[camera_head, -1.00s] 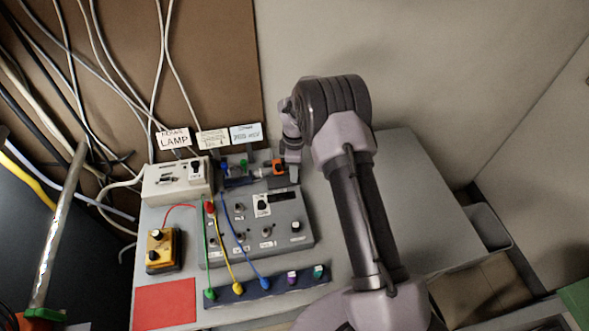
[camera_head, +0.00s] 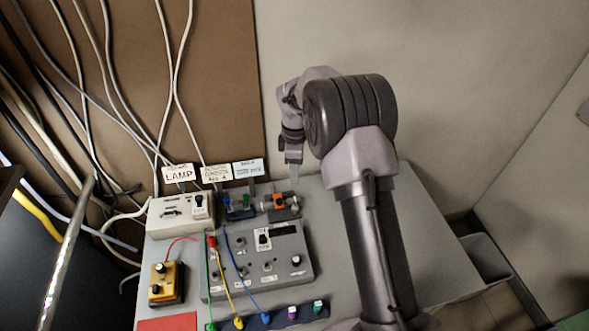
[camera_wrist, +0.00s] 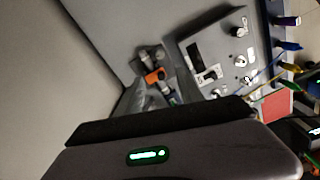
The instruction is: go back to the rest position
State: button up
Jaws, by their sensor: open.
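My gripper (camera_head: 293,172) hangs over the back of the grey table (camera_head: 420,230), above and a little right of the small apparatus with an orange block (camera_head: 279,201). Its jaws are open and nothing shows between them. The wrist view shows the orange block (camera_wrist: 154,76) and its clear tube on the table, apart from my gripper. My arm rises from the lower right and bends over at the elbow.
A grey control box (camera_head: 255,262) with knobs and coloured leads stands in front of the apparatus. A white lamp unit (camera_head: 180,215) and a yellow box (camera_head: 166,282) stand at the left. Cables hang behind. The table's right side is clear.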

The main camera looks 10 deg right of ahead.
jog(key=s+a+r+m+t+y+b, duration=0.1)
jog(key=s+a+r+m+t+b, duration=0.15)
jog(key=s+r+m+b, duration=0.85)
jog(key=s+r+m+t+y+p, duration=0.1)
jog(key=s+m, duration=0.7)
jog(key=s, duration=1.5)
jog(key=shift+a+r+t, duration=0.4)
jog(key=shift+r+t, duration=0.15)
jog(key=shift+t, duration=0.6)
jog(key=shift+w, duration=0.1)
